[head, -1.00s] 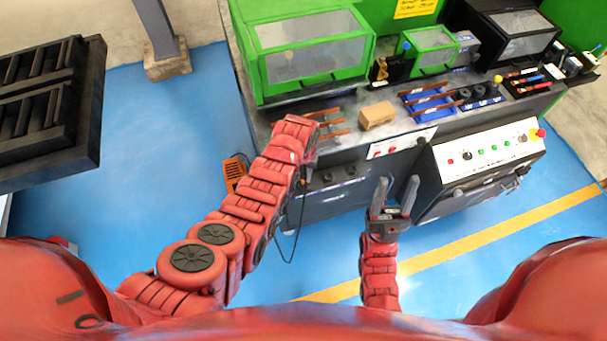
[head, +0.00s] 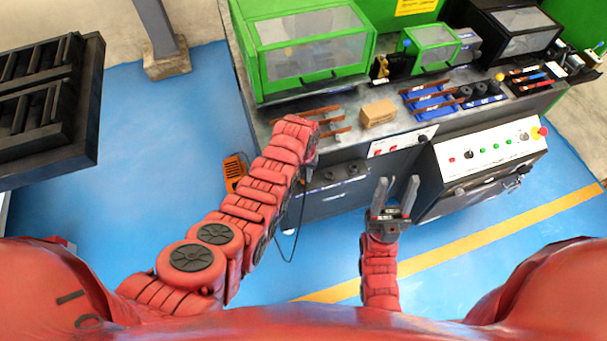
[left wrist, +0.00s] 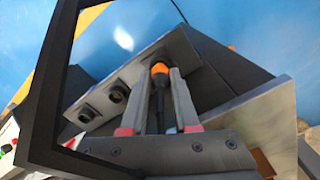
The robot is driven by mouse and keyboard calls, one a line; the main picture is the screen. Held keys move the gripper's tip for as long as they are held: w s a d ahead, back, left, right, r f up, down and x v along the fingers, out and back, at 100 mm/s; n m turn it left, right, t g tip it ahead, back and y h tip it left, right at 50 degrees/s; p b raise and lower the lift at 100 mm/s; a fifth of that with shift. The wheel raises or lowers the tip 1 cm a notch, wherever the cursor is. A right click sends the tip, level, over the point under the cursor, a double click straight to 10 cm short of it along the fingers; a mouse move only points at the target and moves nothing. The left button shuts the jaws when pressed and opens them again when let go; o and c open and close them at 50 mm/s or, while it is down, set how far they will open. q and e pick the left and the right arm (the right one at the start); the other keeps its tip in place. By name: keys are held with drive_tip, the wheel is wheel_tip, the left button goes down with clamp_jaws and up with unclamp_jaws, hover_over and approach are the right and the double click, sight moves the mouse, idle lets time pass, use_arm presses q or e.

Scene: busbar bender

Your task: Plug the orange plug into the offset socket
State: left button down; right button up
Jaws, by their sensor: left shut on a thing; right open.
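My left gripper (head: 312,165) is at the bench front, beside the sockets. In the left wrist view its fingers (left wrist: 158,98) are shut on the orange plug (left wrist: 159,68), whose dark rear part and cable run back between them. The plug's front end is at the socket plate (left wrist: 140,72), in line with two dark round sockets (left wrist: 118,92) (left wrist: 88,113). I cannot tell whether it touches or enters a socket; the spot behind it is hidden. The two sockets also show in the head view (head: 329,176) (head: 351,169). My right gripper (head: 396,192) is open and empty before the bench.
An orange box (head: 235,172) stands on the floor left of the bench, and a black cable (head: 291,258) hangs nearby. Copper bars (head: 333,131) and a cardboard box (head: 378,113) lie on the bench top. A control panel (head: 490,151) juts out at the right.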

use_arm(q)
drive_tip(key=shift+f+b, duration=0.4)
drive_tip(key=shift+f, duration=0.2)
drive_tip(key=c, duration=0.6)
unclamp_jaws()
drive_tip(key=shift+r, duration=0.1)
drive_tip(key=shift+w+r, duration=0.15)
drive_tip(key=shift+r, duration=0.45)
wheel_tip(320, 180, up, 6)
drive_tip(key=shift+r+b, duration=0.15)
drive_tip(key=shift+b, duration=1.1)
wheel_tip(320, 180, up, 10)
drive_tip(key=p, duration=0.7)
drive_tip(key=shift+f, duration=0.2)
